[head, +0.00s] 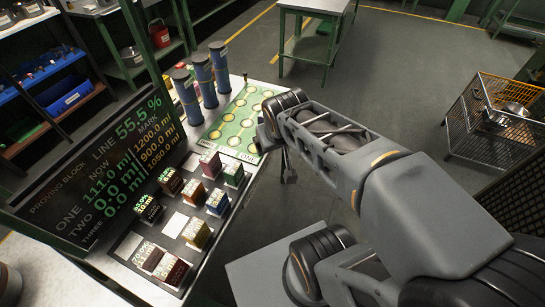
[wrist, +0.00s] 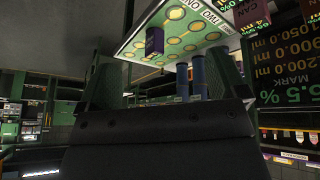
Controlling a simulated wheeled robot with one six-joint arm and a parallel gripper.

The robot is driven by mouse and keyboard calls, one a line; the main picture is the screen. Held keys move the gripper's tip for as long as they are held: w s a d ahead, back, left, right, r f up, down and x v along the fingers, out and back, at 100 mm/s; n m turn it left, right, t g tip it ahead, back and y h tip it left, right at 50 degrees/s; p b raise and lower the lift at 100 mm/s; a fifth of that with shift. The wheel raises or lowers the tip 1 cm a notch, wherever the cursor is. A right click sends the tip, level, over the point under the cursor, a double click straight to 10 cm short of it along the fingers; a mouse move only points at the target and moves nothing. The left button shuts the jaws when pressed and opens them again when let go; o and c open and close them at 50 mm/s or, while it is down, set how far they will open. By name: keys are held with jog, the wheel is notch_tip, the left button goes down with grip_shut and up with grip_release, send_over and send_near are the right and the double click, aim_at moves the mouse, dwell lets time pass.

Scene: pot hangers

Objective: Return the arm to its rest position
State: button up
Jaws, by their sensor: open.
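My arm reaches from the lower right of the head view to the front side of the workbench (head: 140,240). My gripper (head: 287,168) hangs at the arm's far end, beside the bench edge and mostly hidden by the wrist. In the wrist view, my gripper (wrist: 160,78) shows two dark fingers spread wide apart with nothing held between them. The wrist view is tilted so that the bench top appears overhead. The green mat with yellow circles (head: 238,118) lies close to the gripper, apart from it; it also shows in the wrist view (wrist: 190,42).
Blue cylinders (head: 204,80) stand behind the mat. Several small labelled boxes (head: 196,233) sit on the bench before the black display board (head: 95,170). A purple block (wrist: 155,40) is on the mat. A wire crate (head: 490,115) stands right; open floor (head: 400,60) lies beyond the arm.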

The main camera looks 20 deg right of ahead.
jog(key=shift+g+y, duration=0.6)
jog(key=s+a, duration=0.1)
jog(key=s, duration=0.1)
jog(key=s+a+f, duration=0.1)
jog(key=s+a, duration=0.1)
